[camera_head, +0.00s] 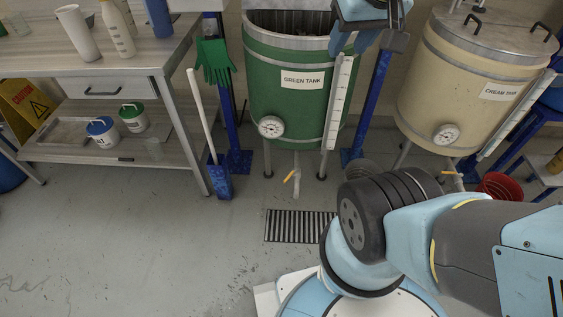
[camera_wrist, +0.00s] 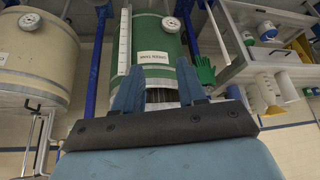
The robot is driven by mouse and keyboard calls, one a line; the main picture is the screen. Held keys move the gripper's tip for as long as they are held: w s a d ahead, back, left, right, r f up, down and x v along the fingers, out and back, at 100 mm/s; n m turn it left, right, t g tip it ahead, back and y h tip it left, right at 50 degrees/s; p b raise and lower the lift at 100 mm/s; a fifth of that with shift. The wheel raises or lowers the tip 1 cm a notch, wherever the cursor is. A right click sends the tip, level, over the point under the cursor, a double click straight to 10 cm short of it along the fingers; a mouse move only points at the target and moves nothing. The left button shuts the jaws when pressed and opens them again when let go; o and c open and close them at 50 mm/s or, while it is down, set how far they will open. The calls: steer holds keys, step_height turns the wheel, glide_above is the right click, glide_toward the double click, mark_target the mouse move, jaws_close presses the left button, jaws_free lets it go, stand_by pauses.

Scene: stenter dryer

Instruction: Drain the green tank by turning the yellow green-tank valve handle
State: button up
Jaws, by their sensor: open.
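The green tank (camera_head: 290,100) stands at the back centre, with a "GREEN TANK" label, a round gauge and a level scale. Its small yellow valve handle (camera_head: 289,177) sits slantwise on the drain pipe below the tank, above the floor. My gripper (camera_head: 370,40) is high at the tank's upper right, well above and apart from the handle. In the wrist view, which is upside down, my gripper (camera_wrist: 160,88) has its two blue fingers spread and nothing between them. The green tank (camera_wrist: 153,35) lies beyond the fingers. I cannot make out the handle in that view.
A floor drain grate (camera_head: 300,226) lies in front of the green tank. The cream tank (camera_head: 465,80) stands right, with its own yellow handle (camera_head: 447,172) below. A red bucket (camera_head: 499,186) is nearby. A workbench (camera_head: 110,60) stands left. The left foreground floor is clear.

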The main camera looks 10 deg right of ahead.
steer(key=m+g+y, duration=0.1)
steer(key=m+g, duration=0.2)
steer(key=m, duration=0.4)
glide_above(289, 177)
steer(key=d, duration=0.2)
steer(key=s+d+f+x, duration=0.1)
steer(key=s+x, duration=0.2)
steer(key=x, duration=1)
steer(key=s+d+f+x, duration=0.1)
steer(key=s+x, duration=0.2)
steer(key=x, duration=1.1)
steer(key=s+d+x, duration=0.1)
steer(key=s+x, duration=0.2)
steer(key=x, duration=1)
steer(key=f+m, duration=0.1)
steer(key=f, duration=0.9)
steer(key=a+f+m, duration=0.1)
steer(key=f, duration=1)
steer(key=f+m+g, duration=0.1)
steer(key=f, duration=1)
steer(key=shift+s+a, duration=0.15)
steer(key=shift+a, duration=0.05)
steer(key=shift+c, duration=0.4)
